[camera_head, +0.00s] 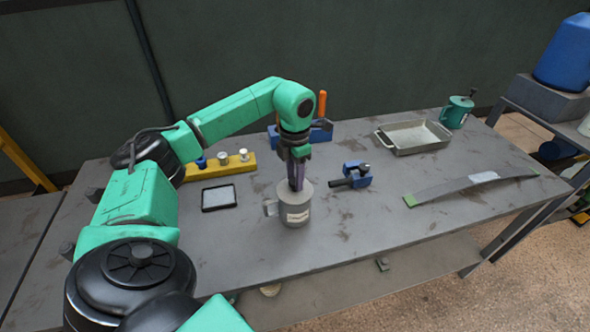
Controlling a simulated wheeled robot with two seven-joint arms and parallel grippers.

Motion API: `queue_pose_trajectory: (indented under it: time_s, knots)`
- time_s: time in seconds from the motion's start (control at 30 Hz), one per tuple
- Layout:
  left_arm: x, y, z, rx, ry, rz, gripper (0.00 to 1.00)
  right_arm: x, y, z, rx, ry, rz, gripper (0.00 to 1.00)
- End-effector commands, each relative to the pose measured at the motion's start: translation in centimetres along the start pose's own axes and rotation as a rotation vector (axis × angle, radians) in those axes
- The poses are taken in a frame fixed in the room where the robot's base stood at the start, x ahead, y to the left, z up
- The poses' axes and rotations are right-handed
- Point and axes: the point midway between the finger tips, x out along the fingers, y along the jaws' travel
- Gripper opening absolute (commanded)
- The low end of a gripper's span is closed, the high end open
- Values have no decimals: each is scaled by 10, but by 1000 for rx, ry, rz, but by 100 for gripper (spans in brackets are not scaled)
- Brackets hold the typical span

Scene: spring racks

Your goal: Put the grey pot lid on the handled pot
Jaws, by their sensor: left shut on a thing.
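The handled pot (296,214) is a grey can with a pale label and a side handle on its left. It stands upright near the middle of the bench. My left gripper (296,187) points straight down at the top of the pot, its jaws shut on the grey pot lid (305,188). The lid is at the pot's rim, largely hidden by the fingers. I cannot tell whether it is fully seated. My right gripper is not in view.
On the grey bench (340,235) are a yellow block (232,168) with knobs, a black-framed tray (219,197), a blue clamp (352,173), a metal pan (414,137), a green pot (456,112) and a long curved strip (470,187). The front of the bench is clear.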

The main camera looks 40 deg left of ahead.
Motion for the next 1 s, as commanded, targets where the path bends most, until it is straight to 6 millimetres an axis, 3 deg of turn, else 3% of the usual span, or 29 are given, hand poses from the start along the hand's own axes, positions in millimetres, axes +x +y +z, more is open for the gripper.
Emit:
queue_pose_trajectory:
  time_s: [0.5,0.53,0.6,0.83,0.9,1.0]
  knots:
    - [6,0,0,0,0,0,0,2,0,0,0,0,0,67]
    - [6,0,0,0,0,0,52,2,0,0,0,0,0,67]
    - [6,0,0,0,0,0,75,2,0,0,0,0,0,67]
    - [6,0,0,0,0,0,75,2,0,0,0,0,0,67]
    - [6,0,0,0,0,0,100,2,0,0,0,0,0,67]
    - [6,0,0,0,0,0,100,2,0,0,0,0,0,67]
